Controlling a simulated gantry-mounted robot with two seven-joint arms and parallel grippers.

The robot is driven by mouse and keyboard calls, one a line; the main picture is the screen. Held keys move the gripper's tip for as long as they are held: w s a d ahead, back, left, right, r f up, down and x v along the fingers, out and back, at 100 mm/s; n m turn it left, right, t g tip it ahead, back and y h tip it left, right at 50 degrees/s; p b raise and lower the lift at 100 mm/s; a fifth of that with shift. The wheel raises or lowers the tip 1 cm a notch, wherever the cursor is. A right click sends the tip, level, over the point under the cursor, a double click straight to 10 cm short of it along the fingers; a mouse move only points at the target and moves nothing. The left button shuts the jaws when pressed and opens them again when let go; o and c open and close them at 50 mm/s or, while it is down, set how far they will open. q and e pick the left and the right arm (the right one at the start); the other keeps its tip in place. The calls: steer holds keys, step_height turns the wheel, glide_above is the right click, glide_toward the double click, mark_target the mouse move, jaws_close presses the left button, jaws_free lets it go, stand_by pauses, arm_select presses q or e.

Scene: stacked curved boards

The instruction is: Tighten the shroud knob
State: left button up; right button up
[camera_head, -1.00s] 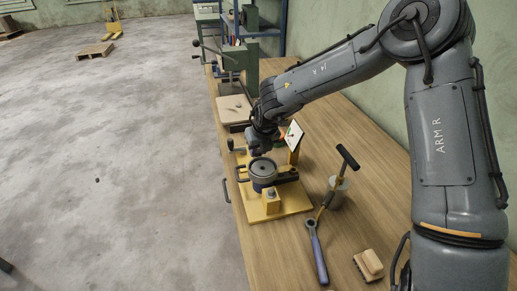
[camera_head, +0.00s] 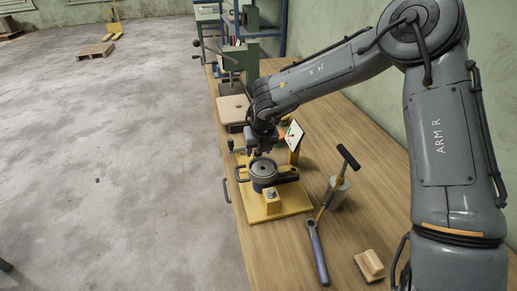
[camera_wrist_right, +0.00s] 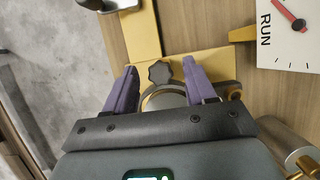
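A dark lobed knob (camera_wrist_right: 159,72) sits on a yellow plate in the right wrist view, beyond a round metal part. My right gripper (camera_wrist_right: 160,80) is open; its two purple fingers are on either side of the knob, with visible gaps and nothing held. In the head view my right gripper (camera_head: 262,147) is over the far part of the yellow fixture (camera_head: 252,209), behind the round grey part (camera_head: 263,168); the gripper and wrist hide the knob there. Whether the fingertips are level with the knob is unclear. My left gripper is out of view.
A dial (camera_head: 294,134) marked RUN with a red needle (camera_wrist_right: 289,14) stands close to the right of the gripper. On the bench are a T-handled tool (camera_head: 348,158), a blue-handled wrench (camera_head: 318,252) and a brush (camera_head: 369,264). A vise-like machine stands farther back.

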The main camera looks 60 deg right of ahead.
steer(key=p+v, duration=0.2)
steer(key=v, duration=0.8)
steer(key=shift+r, duration=0.4)
steer(key=shift+s, duration=0.1)
